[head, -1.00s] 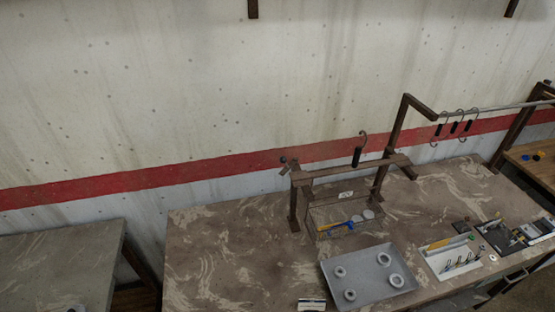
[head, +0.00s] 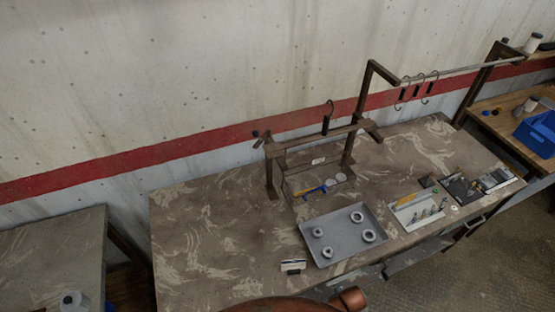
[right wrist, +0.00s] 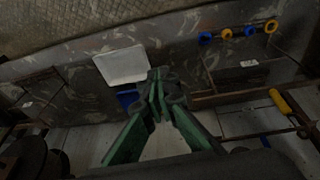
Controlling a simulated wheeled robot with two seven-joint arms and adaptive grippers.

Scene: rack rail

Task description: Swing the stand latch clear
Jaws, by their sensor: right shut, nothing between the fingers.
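The stand (head: 310,140) is a dark brown metal frame standing on the bench, in the head view. A small dark piece (head: 262,138) sticks up at the left end of its top bar; it may be the latch, but it is too small to tell. A hook with a black handle (head: 327,122) is at the top bar. My right gripper (right wrist: 157,84) shows in the right wrist view, its green fingers together at the tips with nothing held. It touches nothing that I can make out. My left gripper is not in view.
On the bench (head: 210,235) are a grey tray (head: 338,250) with several rings, a white tool tray (head: 410,221) and a small black-and-white block (head: 293,267). A rail (head: 460,67) with hanging hooks is at the right. The bench's left part is clear.

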